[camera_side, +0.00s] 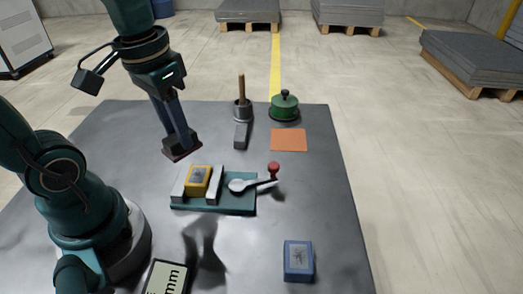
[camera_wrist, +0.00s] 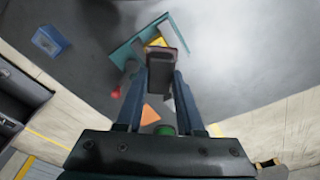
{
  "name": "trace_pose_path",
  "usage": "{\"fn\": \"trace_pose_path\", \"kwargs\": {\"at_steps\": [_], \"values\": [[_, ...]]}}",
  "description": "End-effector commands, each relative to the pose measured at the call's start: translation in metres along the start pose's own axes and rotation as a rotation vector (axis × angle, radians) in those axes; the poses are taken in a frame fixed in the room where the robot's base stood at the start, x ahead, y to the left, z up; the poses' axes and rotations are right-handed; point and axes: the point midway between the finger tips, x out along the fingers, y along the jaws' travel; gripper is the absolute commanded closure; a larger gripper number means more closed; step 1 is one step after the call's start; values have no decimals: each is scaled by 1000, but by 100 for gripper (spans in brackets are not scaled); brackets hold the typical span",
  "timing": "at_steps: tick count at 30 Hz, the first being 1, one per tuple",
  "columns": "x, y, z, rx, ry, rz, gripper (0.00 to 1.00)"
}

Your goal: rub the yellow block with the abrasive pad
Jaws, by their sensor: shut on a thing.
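The yellow block (camera_side: 198,181), with a grey picture on top, sits between two pale grey jaws on a teal fixture (camera_side: 240,207). It shows partly in the wrist view (camera_wrist: 158,41), behind the pad. My gripper (camera_side: 180,135) is shut on the abrasive pad (camera_side: 181,149), a dark block with a reddish lower edge. The pad is held in the air, above and to the left of the yellow block in the side view, apart from it. In the wrist view the pad (camera_wrist: 160,72) is between my fingertips. A silver lever with a red knob (camera_side: 273,167) is at the fixture's right.
A blue block (camera_side: 298,261) lies at the front right. An orange sheet (camera_side: 289,140), a green lidded thing (camera_side: 284,106), a grey bar (camera_side: 241,136) and a cup with a wooden handle (camera_side: 242,109) are farther back. A display marked "mm" (camera_side: 167,279) stands at the front.

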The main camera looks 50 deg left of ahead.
Motion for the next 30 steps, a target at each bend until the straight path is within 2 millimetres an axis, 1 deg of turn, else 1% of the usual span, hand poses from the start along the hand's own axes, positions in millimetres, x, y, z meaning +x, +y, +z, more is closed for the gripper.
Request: {"fn": "trace_pose_path", "kwargs": {"at_steps": [1, 4, 8, 11, 17, 30], "values": [[-2, 7, 3, 42, 1, 5, 100], [-5, 15, 4, 89, 1, 11, 100], [-5, 20, 5, 115, -1, 14, 100], [-2, 20, 6, 117, -3, 15, 100], [13, 20, 8, 116, -5, 15, 100], [52, 20, 13, 115, -7, 15, 100]]}}
